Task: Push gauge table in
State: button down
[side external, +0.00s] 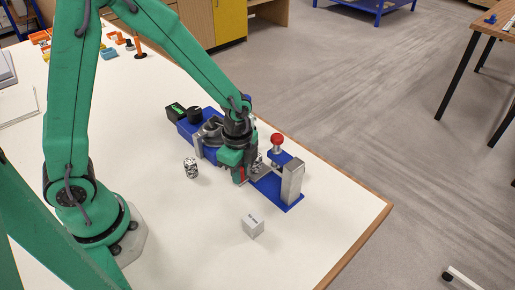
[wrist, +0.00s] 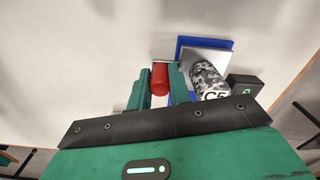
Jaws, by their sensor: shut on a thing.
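The gauge is a blue and grey metal device on the white table, with a blue base plate (side external: 285,204) and a grey upright block (side external: 292,184). My gripper (side external: 242,175) is low at its near side. In the wrist view, my gripper's green fingers (wrist: 160,82) stand on both sides of a red cylindrical handle (wrist: 160,77) and are shut on it. A speckled grey cylinder with dark lettering (wrist: 207,79) is just right of the fingers, by a pale metal plate (wrist: 218,57). My gripper and arm hide much of the gauge's middle in the side view.
A red ball knob (side external: 277,139) stands up on the gauge. A black box with a green display (side external: 176,112) is at its far left end. The table's right edge is clear.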

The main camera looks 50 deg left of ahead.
jog(key=shift+d, duration=1.9)
jog(key=c, duration=1.6)
grip_release()
jog(key=shift+o, duration=0.2)
jog(key=shift+r, duration=0.1)
notch_tip(320, 180, up, 8)
